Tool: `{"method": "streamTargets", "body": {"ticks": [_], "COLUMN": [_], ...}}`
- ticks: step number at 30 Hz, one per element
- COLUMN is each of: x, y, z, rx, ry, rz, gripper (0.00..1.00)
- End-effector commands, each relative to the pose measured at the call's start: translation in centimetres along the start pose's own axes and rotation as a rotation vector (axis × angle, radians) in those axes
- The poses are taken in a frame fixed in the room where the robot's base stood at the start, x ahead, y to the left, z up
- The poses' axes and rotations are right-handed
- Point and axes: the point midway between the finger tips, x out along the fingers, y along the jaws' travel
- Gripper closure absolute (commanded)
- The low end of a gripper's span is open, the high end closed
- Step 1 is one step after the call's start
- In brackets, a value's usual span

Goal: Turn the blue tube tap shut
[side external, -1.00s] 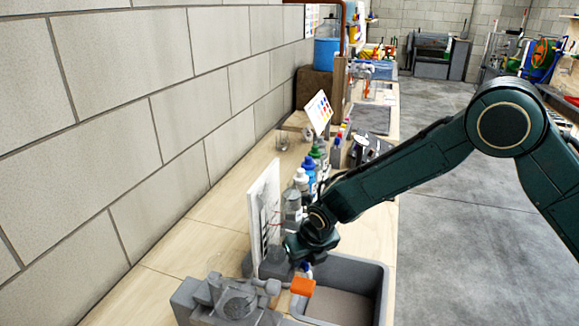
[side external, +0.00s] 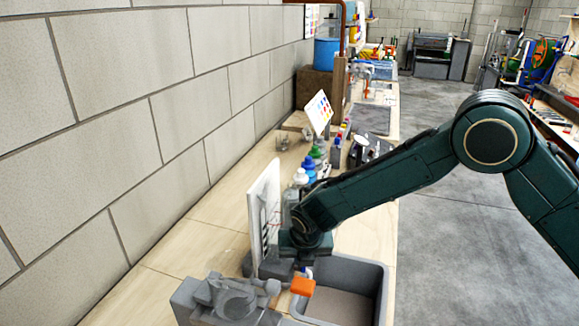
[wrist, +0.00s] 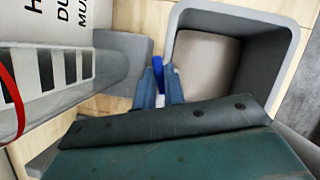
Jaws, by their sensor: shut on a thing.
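The blue tap handle (wrist: 159,68) shows in the wrist view as a small upright blue piece between my fingertips, beside the grey basin. My gripper (wrist: 160,78) is shut on it, one finger on each side. In the side view my gripper (side external: 300,266) is low at the far left corner of the basin, where a small bit of blue (side external: 308,272) shows beside it. The tap's body and outlet are mostly hidden by my fingers and wrist.
The grey basin (side external: 379,292) is right of my gripper. A white board (side external: 262,205) with black marks stands close on the left. An orange block (side external: 303,286) and grey apparatus (side external: 235,299) are nearer the camera. Bottles (side external: 302,177) stand behind my wrist.

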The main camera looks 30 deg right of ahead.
Motion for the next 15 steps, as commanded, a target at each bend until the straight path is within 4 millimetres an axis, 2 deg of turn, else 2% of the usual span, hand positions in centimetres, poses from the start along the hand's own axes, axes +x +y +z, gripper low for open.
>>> {"method": "streamTargets", "body": {"ticks": [8,9,10,15], "x": [-0.01,-0.01,-0.02,-0.02], "y": [0.00,0.00,0.00,0.00], "z": [-0.02,-0.02,-0.02,-0.01], "rx": [0.002,0.002,0.002,0.001], "ry": [-0.001,-0.001,-0.001,-0.001], "rz": [-0.002,-0.001,-0.001,-0.001], "gripper": [1.00,0.83,0.80,0.80]}}
